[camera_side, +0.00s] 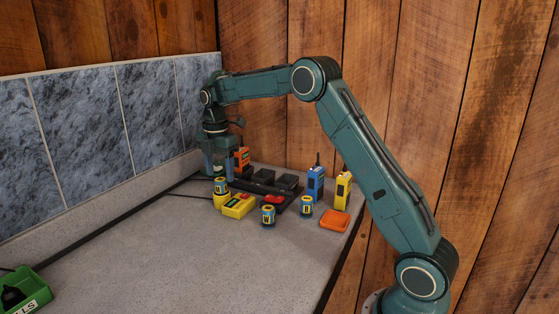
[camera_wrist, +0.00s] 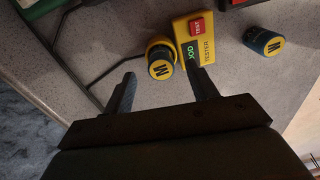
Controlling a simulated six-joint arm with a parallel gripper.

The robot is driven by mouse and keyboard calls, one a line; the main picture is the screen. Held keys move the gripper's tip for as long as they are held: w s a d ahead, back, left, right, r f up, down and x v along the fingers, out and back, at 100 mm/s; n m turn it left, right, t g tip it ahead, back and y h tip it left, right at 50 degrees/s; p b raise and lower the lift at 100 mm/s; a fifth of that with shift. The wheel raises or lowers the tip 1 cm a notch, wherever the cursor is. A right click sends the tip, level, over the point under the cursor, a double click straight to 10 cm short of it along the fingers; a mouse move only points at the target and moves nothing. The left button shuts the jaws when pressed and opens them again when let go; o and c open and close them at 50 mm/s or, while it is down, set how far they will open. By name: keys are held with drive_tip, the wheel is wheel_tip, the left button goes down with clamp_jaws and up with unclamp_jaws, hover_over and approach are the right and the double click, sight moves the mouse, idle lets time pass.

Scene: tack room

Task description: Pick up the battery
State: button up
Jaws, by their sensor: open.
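A yellow and blue battery (camera_side: 220,188) stands upright on the counter, below my gripper (camera_side: 219,170). In the wrist view this yellow battery (camera_wrist: 161,60), marked with a letter on top, lies just beyond my gripper (camera_wrist: 163,77), roughly in line with the gap between its fingers. The fingers are open and empty. Two more batteries stand to the right in the side view: one blue and yellow (camera_side: 268,215) and another (camera_side: 306,207). A blue one (camera_wrist: 262,42) shows at the upper right in the wrist view.
A yellow tester (camera_side: 238,206) with a red button sits close beside the battery. A black charger rack (camera_side: 265,185) is behind. Orange (camera_side: 242,160), blue (camera_side: 315,183) and yellow (camera_side: 343,189) radios, an orange tray (camera_side: 335,221) and a green bin (camera_side: 25,292) stand around. The front counter is clear.

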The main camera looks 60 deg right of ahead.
sight(221, 179)
drive_tip(key=shift+f, duration=2.05)
drive_tip(key=c, duration=1.2)
drive_tip(key=shift+r, duration=0.2)
wheel_tip(221, 179, up, 20)
drive_tip(key=shift+f, duration=0.2)
